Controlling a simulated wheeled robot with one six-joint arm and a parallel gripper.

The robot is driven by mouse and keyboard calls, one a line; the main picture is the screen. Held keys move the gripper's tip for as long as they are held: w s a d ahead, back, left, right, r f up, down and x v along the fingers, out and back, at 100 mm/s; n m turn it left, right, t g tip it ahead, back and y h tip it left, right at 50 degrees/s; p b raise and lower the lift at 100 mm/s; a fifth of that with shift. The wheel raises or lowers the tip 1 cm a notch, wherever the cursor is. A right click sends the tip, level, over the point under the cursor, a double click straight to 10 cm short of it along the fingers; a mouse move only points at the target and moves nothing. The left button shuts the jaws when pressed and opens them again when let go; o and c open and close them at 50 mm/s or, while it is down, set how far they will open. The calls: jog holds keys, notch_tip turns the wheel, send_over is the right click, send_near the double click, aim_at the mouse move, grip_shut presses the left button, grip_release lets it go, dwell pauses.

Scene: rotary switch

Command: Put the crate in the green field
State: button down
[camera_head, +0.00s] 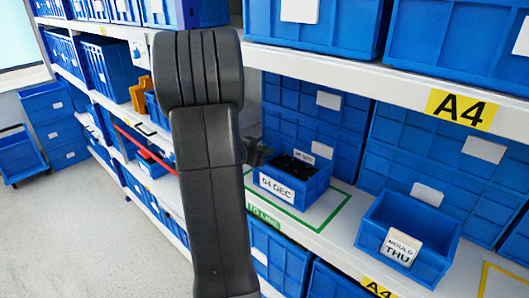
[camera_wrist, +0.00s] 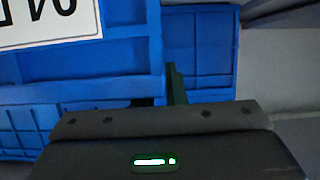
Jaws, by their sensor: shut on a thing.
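The blue crate (camera_head: 288,196) with a "04 DEC" label and black items inside is at the green-outlined field (camera_head: 340,212) on the shelf. Green line shows to its right and in front; its left side lies close to the outline or over it, partly hidden by my arm. I cannot tell whether it rests fully on the shelf. My gripper (camera_head: 258,153) is shut on the crate at its left rear rim, mostly hidden behind my arm. In the wrist view a dark finger (camera_wrist: 177,86) stands against blue crate wall (camera_wrist: 110,62), with the label upside down.
A blue "MOULD THU" crate (camera_head: 410,232) stands to the right on the same shelf. Large blue bins (camera_head: 385,165) stand close behind. The upper shelf edge (camera_head: 350,75) with an A4 tag overhangs. Bare shelf lies between the two crates.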

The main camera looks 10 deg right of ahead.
jog(key=shift+r, duration=0.1)
jog(key=c, duration=1.5)
grip_release()
jog(key=shift+s+a, duration=0.15)
jog(key=v, duration=1.1)
jog(key=shift+s+a+r+b, duration=0.15)
jog(key=shift+s+a+b, duration=0.05)
jog(key=shift+a+b, duration=0.1)
